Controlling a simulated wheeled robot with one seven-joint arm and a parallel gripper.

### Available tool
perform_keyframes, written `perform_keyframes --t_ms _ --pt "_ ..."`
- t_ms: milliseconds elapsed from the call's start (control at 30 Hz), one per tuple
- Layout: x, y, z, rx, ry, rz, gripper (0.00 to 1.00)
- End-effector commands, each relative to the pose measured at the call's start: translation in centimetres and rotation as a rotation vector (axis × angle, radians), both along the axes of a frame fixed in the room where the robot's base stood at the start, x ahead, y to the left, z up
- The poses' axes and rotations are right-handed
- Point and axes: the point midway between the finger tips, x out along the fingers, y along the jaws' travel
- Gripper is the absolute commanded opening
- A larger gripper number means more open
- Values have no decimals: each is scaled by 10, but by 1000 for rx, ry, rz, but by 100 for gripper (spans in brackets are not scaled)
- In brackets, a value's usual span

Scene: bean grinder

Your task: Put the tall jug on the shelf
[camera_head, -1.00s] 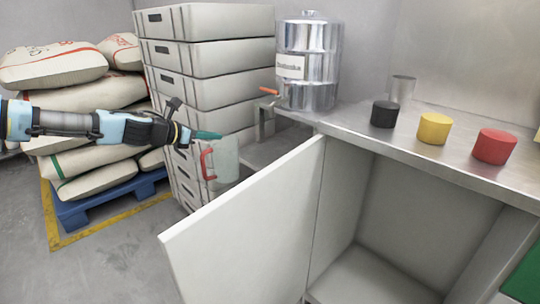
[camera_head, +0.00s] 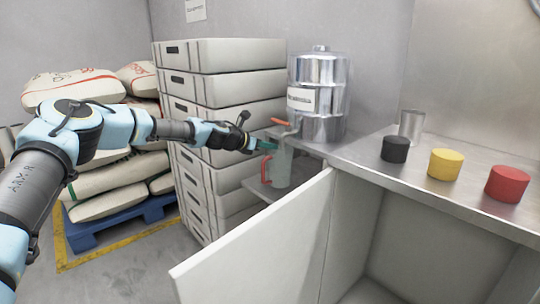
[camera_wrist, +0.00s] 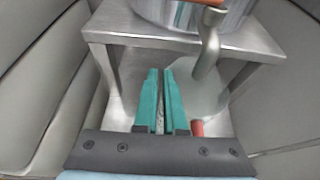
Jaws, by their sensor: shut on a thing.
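The tall jug (camera_head: 282,172) is grey with a red handle and hangs upright from my gripper (camera_head: 270,147). The teal fingers are shut on its upper edge. The jug is over or on the low metal shelf (camera_head: 258,187), below the tap of the steel dispenser; I cannot tell whether its base touches. In the wrist view the closed fingers (camera_wrist: 162,98) cover part of the pale jug (camera_wrist: 204,98), with its red handle at the lower right. The shelf surface (camera_wrist: 124,108) lies below them.
The steel dispenser (camera_head: 320,85) with an orange-handled tap stands above the shelf. Stacked white crates (camera_head: 215,85) rise close on the left. An open cabinet door (camera_head: 255,245) juts out in front. The counter holds a metal cup (camera_head: 411,126) and black, yellow and red cylinders.

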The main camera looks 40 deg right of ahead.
Motion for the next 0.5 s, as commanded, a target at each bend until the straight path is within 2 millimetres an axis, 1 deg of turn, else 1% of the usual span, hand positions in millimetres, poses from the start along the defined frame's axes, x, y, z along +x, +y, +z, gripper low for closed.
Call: perform_keyframes --t_ms 67,200,300,500 --pt "0 -2 -5 1 2 1 0" --pt "0 -2 -25 1 5 2 0" --pt "0 -2 -34 0 3 1 0" --pt "0 -2 -35 0 0 0 0"
